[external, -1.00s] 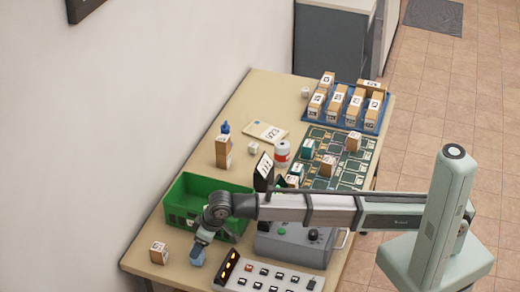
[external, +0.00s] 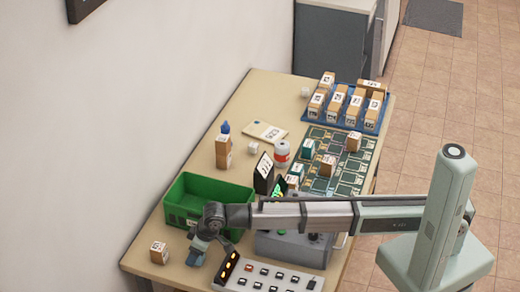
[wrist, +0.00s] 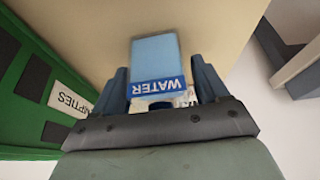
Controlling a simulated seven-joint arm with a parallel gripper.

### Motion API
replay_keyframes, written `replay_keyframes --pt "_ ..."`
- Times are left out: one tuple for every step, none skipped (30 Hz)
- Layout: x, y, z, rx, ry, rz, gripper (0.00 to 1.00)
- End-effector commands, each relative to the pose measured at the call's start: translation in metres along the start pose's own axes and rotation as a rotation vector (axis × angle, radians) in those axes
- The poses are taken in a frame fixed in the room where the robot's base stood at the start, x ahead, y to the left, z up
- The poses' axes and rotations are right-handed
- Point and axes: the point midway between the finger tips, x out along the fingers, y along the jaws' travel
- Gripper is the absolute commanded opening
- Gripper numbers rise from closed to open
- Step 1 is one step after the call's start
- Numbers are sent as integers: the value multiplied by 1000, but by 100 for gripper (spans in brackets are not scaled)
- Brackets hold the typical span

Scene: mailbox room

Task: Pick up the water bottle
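The water bottle (wrist: 155,60) shows in the wrist view as a light-blue shape with a dark-blue band reading WATER upside down. It lies between the two blue-grey fingers of my gripper (wrist: 164,90), with a narrow gap towards the right finger. Its lower end is partly hidden by my gripper. In the external view my gripper (external: 207,243) is low at the near left part of the table. A light-blue patch (external: 195,257) just below the fingers looks like the bottle, mostly hidden.
A green crate (external: 180,205) stands close behind my gripper; its EMPTIES label shows in the wrist view. A switch panel (external: 268,280) is close on the right. A small tan box (external: 158,253) stands to the left. The grey control box (external: 300,248) is beyond the panel.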

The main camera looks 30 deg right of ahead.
Motion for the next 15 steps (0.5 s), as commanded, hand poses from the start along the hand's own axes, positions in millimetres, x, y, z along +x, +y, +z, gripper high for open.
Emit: replay_keyframes --pt "0 0 0 0 0 0 69" --pt "0 0 0 0 0 0 66" --pt "0 0 0 0 0 0 62" --pt "0 0 0 0 0 0 59" --pt "0 0 0 0 0 0 56" --pt "0 0 0 0 0 0 52" --pt "0 0 0 0 0 0 49" --pt "0 0 0 0 0 0 47" --pt "0 0 0 0 0 0 43" --pt "0 0 0 0 0 0 40" --pt "0 0 0 0 0 0 37" --pt "0 0 0 0 0 0 33" --pt "0 0 0 0 0 0 30" --pt "0 0 0 0 0 0 27" --pt "0 0 0 0 0 0 24"
